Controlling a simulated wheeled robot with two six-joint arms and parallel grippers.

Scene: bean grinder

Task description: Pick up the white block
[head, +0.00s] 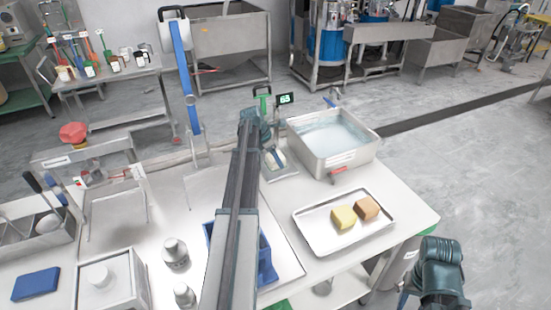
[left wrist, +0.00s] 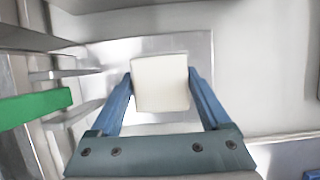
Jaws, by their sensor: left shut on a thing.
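The white block (left wrist: 160,83) sits between the two blue fingers of my left gripper (left wrist: 160,88) in the left wrist view. The fingers are shut on its left and right sides. In the head view my left gripper (head: 275,157) is over the small metal plate (head: 284,174) of a scale, with part of the pale block (head: 282,165) showing beside the fingers. I cannot tell whether the block touches the plate. My right wrist (head: 440,265) shows at the lower right of the head view; its jaws are mostly out of sight.
A deep metal basin (head: 350,158) stands just right of the scale, close to my gripper. A metal tray (head: 310,232) holds a yellow block (head: 343,217) and a brown block (head: 367,208). A green-digit display (head: 285,99) stands behind the scale. A blue bin (head: 265,262) is partly behind my arm.

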